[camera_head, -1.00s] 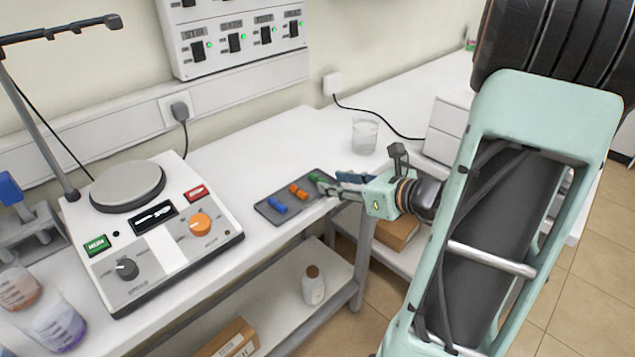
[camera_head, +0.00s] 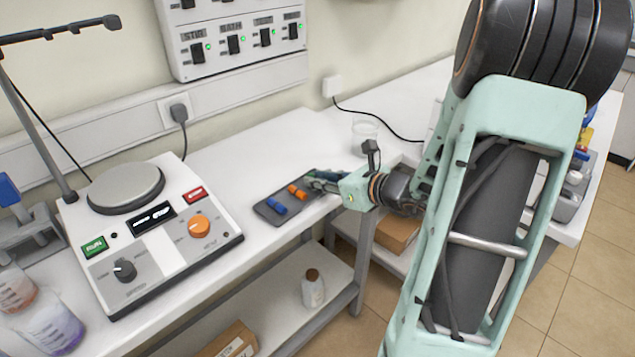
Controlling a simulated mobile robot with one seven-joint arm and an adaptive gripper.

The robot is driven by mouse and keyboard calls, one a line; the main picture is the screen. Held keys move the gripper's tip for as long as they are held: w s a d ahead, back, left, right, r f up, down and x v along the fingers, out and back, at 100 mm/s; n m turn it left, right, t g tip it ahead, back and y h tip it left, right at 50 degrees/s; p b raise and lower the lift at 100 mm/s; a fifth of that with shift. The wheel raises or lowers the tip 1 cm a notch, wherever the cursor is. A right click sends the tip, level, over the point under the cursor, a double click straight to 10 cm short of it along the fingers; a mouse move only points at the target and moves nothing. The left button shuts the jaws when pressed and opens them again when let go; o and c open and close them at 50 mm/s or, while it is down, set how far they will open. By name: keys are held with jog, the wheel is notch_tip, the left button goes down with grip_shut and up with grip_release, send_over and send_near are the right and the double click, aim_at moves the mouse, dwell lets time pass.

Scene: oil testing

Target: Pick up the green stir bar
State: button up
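A dark tray (camera_head: 270,214) lies on the white bench, right of the hotplate stirrer. A blue stir bar (camera_head: 277,207) and an orange stir bar (camera_head: 298,191) lie in it. At the tray's right end a small bit of the green stir bar (camera_head: 310,175) shows; the rest is hidden by my gripper. My gripper (camera_head: 314,181) reaches in from the right, with its fingertips low over the tray's right end at the green stir bar. The fingers overlap from this angle, so I cannot tell whether they are open or shut on the bar.
The stirrer (camera_head: 150,240) stands left of the tray, with a stand rod behind it. A glass beaker (camera_head: 365,137) stands behind my gripper. Beakers with coloured liquid (camera_head: 50,325) are at the lower left. A bottle (camera_head: 313,288) stands on the lower shelf.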

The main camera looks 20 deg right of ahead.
grip_shut()
jog(key=shift+r, duration=0.1)
